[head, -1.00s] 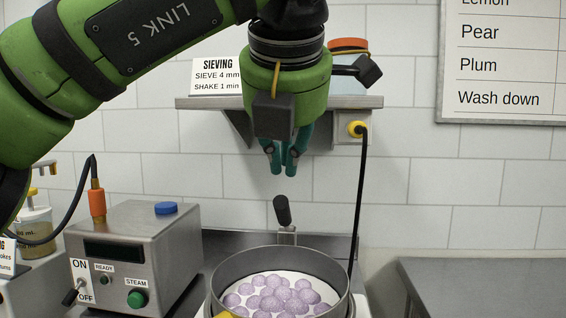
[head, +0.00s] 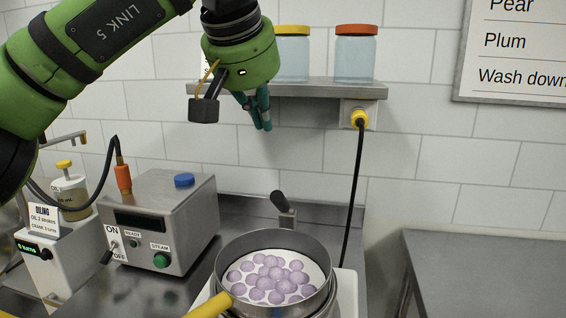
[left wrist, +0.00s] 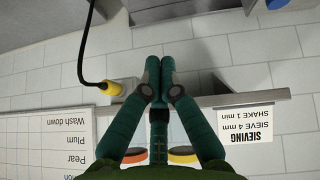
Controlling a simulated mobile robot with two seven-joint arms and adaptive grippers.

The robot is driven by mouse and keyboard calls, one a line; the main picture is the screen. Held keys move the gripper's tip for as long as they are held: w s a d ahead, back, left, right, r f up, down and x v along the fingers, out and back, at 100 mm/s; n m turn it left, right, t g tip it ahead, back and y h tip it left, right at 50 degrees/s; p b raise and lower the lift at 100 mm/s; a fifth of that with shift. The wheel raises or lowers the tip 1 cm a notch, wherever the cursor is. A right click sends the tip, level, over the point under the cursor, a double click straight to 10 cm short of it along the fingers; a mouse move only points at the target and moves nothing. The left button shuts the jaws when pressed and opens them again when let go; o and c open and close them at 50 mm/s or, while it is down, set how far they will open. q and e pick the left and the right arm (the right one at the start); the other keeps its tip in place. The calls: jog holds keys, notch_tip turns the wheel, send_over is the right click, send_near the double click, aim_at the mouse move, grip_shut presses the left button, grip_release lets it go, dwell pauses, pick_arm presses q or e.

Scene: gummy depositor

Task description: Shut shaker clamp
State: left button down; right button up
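The shaker clamp (head: 283,208) has a black-gripped lever on a metal bracket behind the sieve. Its lever stands up and tilts to the left. The round metal sieve (head: 228,262) sits on the white shaker (head: 346,292) and holds several pale purple gummies. My left gripper (head: 262,127) is above and behind the clamp in the picture, in front of the wall, pointing down and touching nothing. Its teal fingers are together and empty, as the left wrist view (left wrist: 160,78) also shows. The clamp cannot be made out in the left wrist view. My right gripper is out of view.
A steam box (head: 160,225) with a blue cap stands left of the sieve. A yellow handle (head: 208,305) sticks out front left. A wall shelf (head: 330,91) holds jars; a black cable (head: 357,190) hangs from a yellow plug. A grey table (head: 480,270) at right is bare.

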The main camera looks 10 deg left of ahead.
aim_at(283, 205)
pick_arm(q)
jog(key=w+f+m, duration=0.1)
jog(key=w+f, duration=0.2)
jog(key=f, duration=0.8)
jog(key=shift+w+d+p, duration=0.15)
jog(key=shift+d+p, duration=0.15)
jog(key=shift+d, duration=0.15)
